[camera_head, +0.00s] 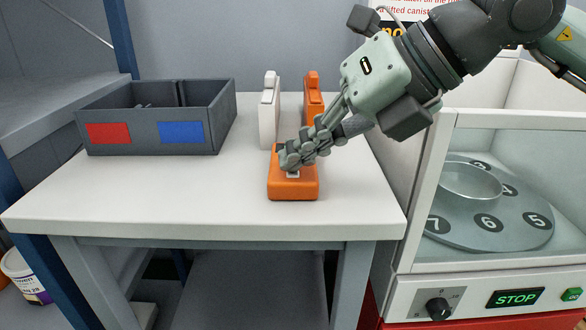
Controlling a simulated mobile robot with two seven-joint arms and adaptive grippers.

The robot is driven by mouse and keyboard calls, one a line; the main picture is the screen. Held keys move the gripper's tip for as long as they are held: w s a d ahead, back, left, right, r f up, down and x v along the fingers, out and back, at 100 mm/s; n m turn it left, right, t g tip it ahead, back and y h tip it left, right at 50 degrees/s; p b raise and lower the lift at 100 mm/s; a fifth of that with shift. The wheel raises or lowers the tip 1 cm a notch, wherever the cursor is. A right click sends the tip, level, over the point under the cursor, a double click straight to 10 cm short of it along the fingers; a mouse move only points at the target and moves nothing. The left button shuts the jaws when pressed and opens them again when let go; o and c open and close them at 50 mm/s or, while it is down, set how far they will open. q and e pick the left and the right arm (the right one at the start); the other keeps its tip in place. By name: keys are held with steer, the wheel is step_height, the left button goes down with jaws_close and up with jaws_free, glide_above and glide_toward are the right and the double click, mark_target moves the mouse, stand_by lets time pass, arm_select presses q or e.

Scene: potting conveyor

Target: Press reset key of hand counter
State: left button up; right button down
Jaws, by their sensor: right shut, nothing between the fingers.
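The hand counter (293,190) appears to be the orange device lying on the white table near its front right part. A small pale patch shows on its top, just under the fingertips. My right gripper (290,160) comes in from the upper right and is shut and empty. Its fingertips are over the far part of the orange device and hide much of its top, including any reset key. I cannot tell whether they touch it. My left gripper is not in view.
A white upright device (269,112) and an orange upright device (313,95) stand behind. A dark grey bin (190,150) with red and blue labels is at the left. A glass-fronted machine (440,200) adjoins the table's right. The table's front left is clear.

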mark_target(300, 176)
steer(key=shift+r+p, duration=0.3)
steer(key=shift+r, duration=0.55)
steer(key=shift+r+p, duration=1.3)
steer(key=shift+r, duration=1.2)
